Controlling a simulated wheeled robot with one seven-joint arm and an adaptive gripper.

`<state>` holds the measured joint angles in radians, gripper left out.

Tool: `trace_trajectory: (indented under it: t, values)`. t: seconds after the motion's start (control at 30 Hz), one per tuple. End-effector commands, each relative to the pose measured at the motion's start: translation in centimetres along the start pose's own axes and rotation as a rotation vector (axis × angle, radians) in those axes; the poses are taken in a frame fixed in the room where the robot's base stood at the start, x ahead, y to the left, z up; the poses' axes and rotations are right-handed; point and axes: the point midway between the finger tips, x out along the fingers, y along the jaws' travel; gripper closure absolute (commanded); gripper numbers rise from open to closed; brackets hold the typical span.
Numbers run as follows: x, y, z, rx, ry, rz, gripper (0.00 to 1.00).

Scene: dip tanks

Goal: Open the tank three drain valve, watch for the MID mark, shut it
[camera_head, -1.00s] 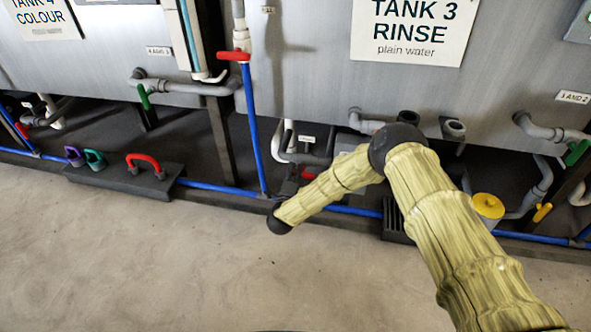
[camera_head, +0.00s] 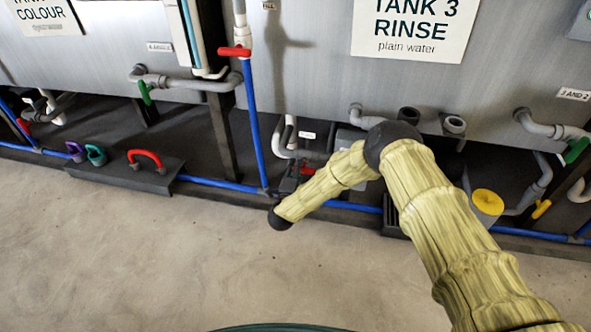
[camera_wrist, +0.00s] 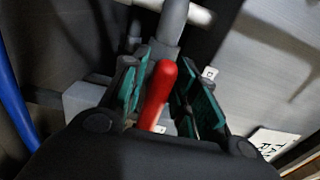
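The tank three sign (camera_head: 410,28) is on the grey tank wall at the upper right of the head view. Below the tank, a red valve handle (camera_head: 308,170) shows just past my gripper (camera_head: 291,178), partly hidden by it and my arm. In the wrist view the red handle (camera_wrist: 158,95) stands between the two green-padded fingers of my gripper (camera_wrist: 165,92). The fingers are apart, with a gap on the right side of the handle; contact on the left cannot be told. No MID mark can be read in either view.
A white upright tube with a blue strip (camera_head: 186,35) stands left of the tank three sign. A red-handled valve (camera_head: 235,52) is on the blue upright pipe (camera_head: 253,125). A block with a red handle (camera_head: 146,157) lies left. The floor in front is clear.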

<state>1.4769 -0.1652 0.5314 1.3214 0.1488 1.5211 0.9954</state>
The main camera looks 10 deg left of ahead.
Motion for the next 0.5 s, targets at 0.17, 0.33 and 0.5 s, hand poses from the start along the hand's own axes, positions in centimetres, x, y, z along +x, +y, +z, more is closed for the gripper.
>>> trace_trajectory:
  t: [0.17,0.33,0.5]
  values:
    - [0.0,0.0,0.0,0.001,0.0,0.0,0.59]
    - [-0.1,0.0,0.0,0.001,0.0,0.0,0.59]
    - [-1.2,0.1,0.1,0.001,-0.001,0.002,0.59]
